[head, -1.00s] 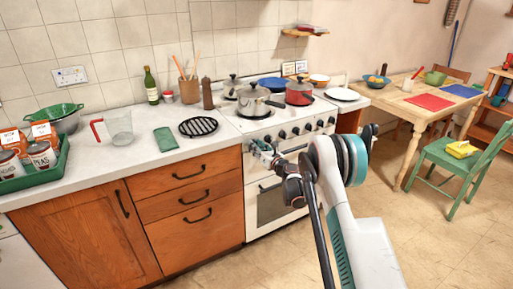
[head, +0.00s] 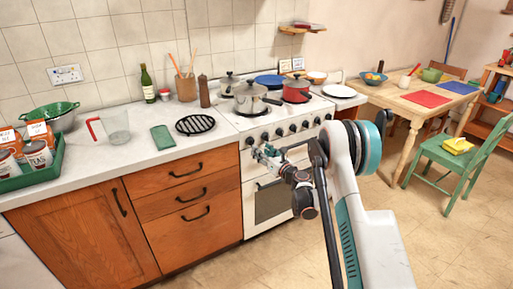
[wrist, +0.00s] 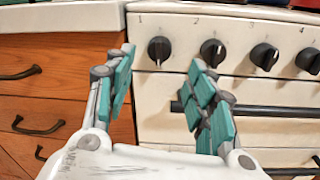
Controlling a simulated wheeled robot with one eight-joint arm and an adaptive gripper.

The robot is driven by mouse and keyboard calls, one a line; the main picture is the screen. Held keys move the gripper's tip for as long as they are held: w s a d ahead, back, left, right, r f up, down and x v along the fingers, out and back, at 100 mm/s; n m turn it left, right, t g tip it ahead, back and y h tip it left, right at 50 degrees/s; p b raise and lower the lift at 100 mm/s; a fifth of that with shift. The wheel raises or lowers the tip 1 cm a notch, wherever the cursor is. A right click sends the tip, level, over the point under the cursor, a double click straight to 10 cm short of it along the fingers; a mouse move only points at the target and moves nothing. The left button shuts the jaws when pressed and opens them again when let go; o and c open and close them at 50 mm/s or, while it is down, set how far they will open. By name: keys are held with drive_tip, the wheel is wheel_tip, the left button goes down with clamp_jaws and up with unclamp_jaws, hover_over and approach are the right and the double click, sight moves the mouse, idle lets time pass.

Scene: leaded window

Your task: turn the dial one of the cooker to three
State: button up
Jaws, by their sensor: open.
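The white cooker (head: 284,150) stands right of the wooden drawers, with a row of black dials on its front. Dial one (wrist: 160,49) is the leftmost, under a printed "1"; its pale mark looks roughly vertical. Dial two (wrist: 213,52) sits to its right, its pale mark slanted. My gripper (wrist: 162,62) is open and empty, its teal-padded fingers pointing at the panel. In the wrist view dial one appears between the fingertips, beyond them; I see no contact. In the head view my gripper (head: 263,155) is in front of the panel's left end.
An oven handle (wrist: 270,110) runs below the dials, behind the right finger in the wrist view. A steel pot (head: 250,99) and a red pot (head: 296,90) stand on the hob. The worktop (head: 90,160) is left; the floor in front is clear.

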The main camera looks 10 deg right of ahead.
drive_tip(key=v, duration=0.5)
drive_tip(key=s+a+r+n+g, duration=0.1)
drive_tip(key=s+a+r+n, duration=0.15)
drive_tip(key=r+n, duration=0.3)
drive_tip(key=s+a+r+n+g, duration=0.2)
drive_tip(key=a+r+n, duration=0.15)
drive_tip(key=r, duration=0.35)
drive_tip(key=s+a+r+n+g, duration=0.35)
drive_tip(key=s+r+n, duration=0.5)
drive_tip(key=s, duration=0.45)
drive_tip(key=s+d+f+n+g+h, duration=0.1)
drive_tip(key=s+n, duration=0.7)
drive_tip(key=s, duration=0.8)
drive_tip(key=s+d+f+n+g+h, duration=0.2)
drive_tip(key=s+n+h, duration=0.3)
drive_tip(key=s, duration=1.1)
drive_tip(key=d+n, duration=0.1)
drive_tip(key=n, duration=0.2)
drive_tip(key=shift+d+h, duration=0.4)
